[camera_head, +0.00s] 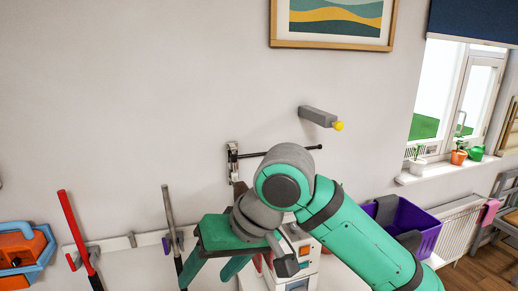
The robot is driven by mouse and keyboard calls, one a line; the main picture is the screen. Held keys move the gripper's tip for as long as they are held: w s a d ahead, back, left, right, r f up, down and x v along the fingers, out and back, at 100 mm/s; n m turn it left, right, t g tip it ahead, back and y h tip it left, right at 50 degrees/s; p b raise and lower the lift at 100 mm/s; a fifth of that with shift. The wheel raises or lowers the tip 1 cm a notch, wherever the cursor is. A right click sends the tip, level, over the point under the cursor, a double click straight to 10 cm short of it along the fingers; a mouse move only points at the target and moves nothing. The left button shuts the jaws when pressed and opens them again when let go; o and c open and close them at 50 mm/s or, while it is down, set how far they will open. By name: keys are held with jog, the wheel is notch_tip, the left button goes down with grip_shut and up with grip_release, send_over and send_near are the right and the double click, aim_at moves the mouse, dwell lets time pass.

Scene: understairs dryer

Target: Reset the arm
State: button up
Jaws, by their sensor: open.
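My green and grey arm (350,235) reaches in from the lower right and bends at a grey joint near the middle of the view. My gripper (207,276) hangs at the lower middle, in front of the wall. Its two green fingers point down and are spread apart, with nothing seen between them. The gripper is open.
A white appliance (300,268) stands partly hidden behind my arm. A purple basket (425,232) is at right, beside a radiator (460,228). A wall rail (130,242) holds a red-handled tool (75,232) and a grey-handled tool (169,217). A grey wall bracket (317,115) juts out above.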

jog(key=w+a+f+m+t+y, duration=0.3)
jog(key=w+a+t+y, duration=0.4)
jog(key=w+a+y, duration=0.25)
jog(key=s+d+f+m+t+h, duration=0.2)
jog(key=d+f+m+t+h, duration=0.25)
jog(key=f, duration=0.55)
jog(key=s+d+f+m+t+h, duration=0.2)
jog(key=d+f+m+t+h, duration=0.25)
jog(key=f, duration=0.55)
jog(key=s+d+f+g+h, duration=0.1)
jog(key=s+d+f+h, duration=0.15)
jog(key=s+f, duration=0.4)
jog(key=s+d+f+h, duration=0.2)
jog(key=s+f+h, duration=0.1)
jog(key=s+f, duration=0.4)
jog(key=s+d+n, duration=0.2)
jog(key=s+n, duration=0.1)
jog(key=s, duration=0.7)
jog(key=s+d+n+g+h, duration=0.1)
jog(key=s+d+n, duration=0.2)
jog(key=s, duration=0.6)
jog(key=shift+s+f+n, duration=0.15)
jog(key=shift+s+n, duration=0.15)
jog(key=shift+s, duration=0.1)
